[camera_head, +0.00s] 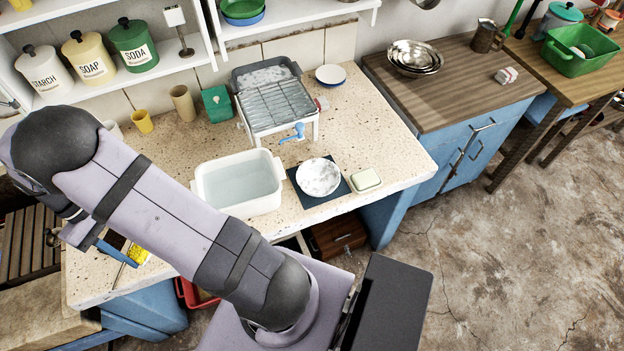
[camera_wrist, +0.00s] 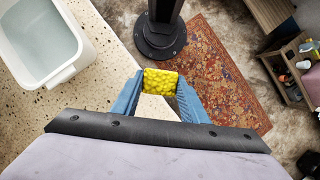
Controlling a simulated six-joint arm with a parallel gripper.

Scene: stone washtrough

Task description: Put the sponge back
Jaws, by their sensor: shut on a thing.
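The yellow sponge (camera_wrist: 160,81) is between the blue fingers of my gripper (camera_wrist: 158,92) in the wrist view. My gripper is shut on it. In the head view the sponge (camera_head: 138,254) shows as a small yellow patch at the left front of the speckled counter (camera_head: 390,131), partly hidden by my arm. In the wrist view the sponge is near the counter's edge, with counter to its left and floor to its right. I cannot tell how high it is held.
A white basin of water (camera_head: 240,184) stands mid-counter, with a white bowl (camera_head: 318,177) on a dark mat (camera_head: 311,201) beside it. A pale soap-like block (camera_head: 366,180) lies right of the bowl.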

